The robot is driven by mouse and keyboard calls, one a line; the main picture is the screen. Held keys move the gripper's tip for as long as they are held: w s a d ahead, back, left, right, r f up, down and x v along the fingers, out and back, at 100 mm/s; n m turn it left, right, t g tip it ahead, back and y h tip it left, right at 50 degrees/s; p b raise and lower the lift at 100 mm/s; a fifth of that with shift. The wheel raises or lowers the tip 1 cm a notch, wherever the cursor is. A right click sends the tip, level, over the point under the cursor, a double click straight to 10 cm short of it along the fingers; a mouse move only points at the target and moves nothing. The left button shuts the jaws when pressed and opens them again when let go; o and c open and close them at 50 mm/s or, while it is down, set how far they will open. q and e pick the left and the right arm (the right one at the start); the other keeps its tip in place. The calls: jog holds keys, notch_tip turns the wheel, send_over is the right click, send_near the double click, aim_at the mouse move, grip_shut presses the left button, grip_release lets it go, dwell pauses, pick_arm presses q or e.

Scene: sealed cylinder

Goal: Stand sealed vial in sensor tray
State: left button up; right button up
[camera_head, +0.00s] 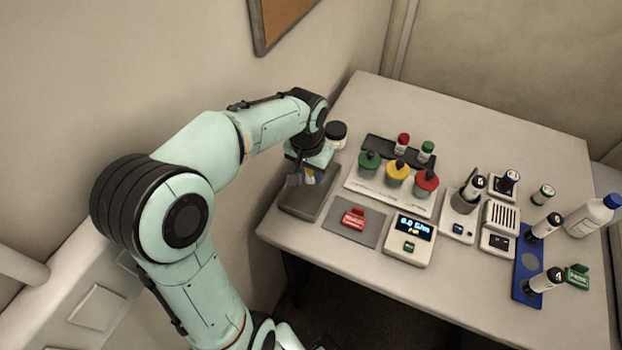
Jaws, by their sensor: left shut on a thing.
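My left gripper (306,182) is low over a dark grey block (322,203) at the table's left edge. It is shut on a small, mostly hidden thing; a bit of yellow shows between the fingers, and I cannot tell what it is. Another dark-capped vial (475,186) leans in a grey holder. I cannot tell which vial is the sealed one. My right gripper is not in view.
A white rack (390,192) holds green, yellow and red-topped pots. Red-capped (403,142) and green-capped (427,151) vials stand behind. A display device (410,240), a slotted box (501,218) and a blue-capped bottle (593,216) stand further right. The table's back is clear.

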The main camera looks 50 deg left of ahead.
aim_at(311, 180)
pick_arm(q)
notch_tip(311, 180, down, 3)
jog(key=shift+f, duration=0.2)
jog(key=shift+f, duration=0.1)
jog(key=o, duration=1)
jog(key=shift+b, duration=0.3)
jog(key=shift+o, duration=0.2)
jog(key=shift+r, duration=0.2)
jog(key=r, duration=0.4)
jog(key=s+r+p, duration=0.1)
jog(key=r, duration=0.7)
jog(key=shift+s+d+p, duration=0.15)
jog(key=shift+d+p, duration=0.15)
jog(key=shift+p, duration=0.05)
